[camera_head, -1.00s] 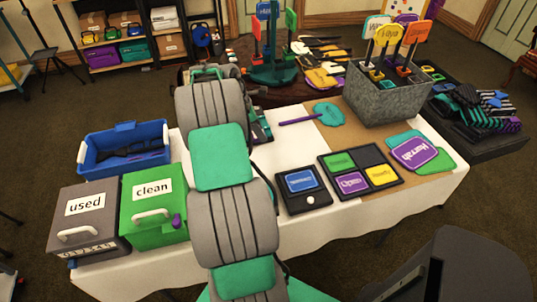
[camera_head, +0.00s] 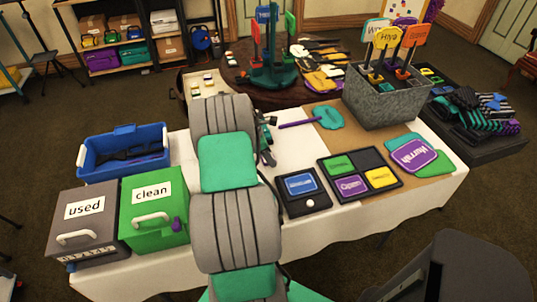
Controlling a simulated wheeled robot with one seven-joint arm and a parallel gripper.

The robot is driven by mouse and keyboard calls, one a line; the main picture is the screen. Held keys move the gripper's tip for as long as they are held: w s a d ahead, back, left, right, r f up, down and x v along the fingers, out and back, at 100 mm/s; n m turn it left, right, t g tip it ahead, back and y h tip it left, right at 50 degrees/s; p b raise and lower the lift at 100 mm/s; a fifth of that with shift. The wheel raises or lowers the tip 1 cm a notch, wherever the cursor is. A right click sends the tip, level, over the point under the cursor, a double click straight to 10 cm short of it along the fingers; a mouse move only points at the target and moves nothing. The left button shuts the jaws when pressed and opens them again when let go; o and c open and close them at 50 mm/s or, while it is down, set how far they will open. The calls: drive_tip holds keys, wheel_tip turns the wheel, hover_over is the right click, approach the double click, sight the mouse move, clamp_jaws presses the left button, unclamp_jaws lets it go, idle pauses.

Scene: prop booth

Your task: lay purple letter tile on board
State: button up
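My gripper (camera_head: 267,145) is mostly hidden behind my grey and teal arm, over the white table near its back edge; its fingers cannot be made out. I cannot single out a purple letter tile. A shallow wooden tray or drawer (camera_head: 185,93) at the round table holds several small pale, yellow and dark pieces, too small to read. A black sectioned board (camera_head: 343,163) lies right of my arm, with green, purple and yellow panels and a bare dark section at top right. I cannot tell whether this is the task's board.
A black pad with a blue panel (camera_head: 301,200) lies beside the sectioned board. Grey "used" (camera_head: 88,240) and green "clean" (camera_head: 160,230) boxes and a blue bin (camera_head: 125,150) stand left. A metal sign bin (camera_head: 388,105) stands right. White cloth (camera_head: 290,150) is clear near the middle.

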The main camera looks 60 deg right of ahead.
drive_tip(key=shift+o, duration=1)
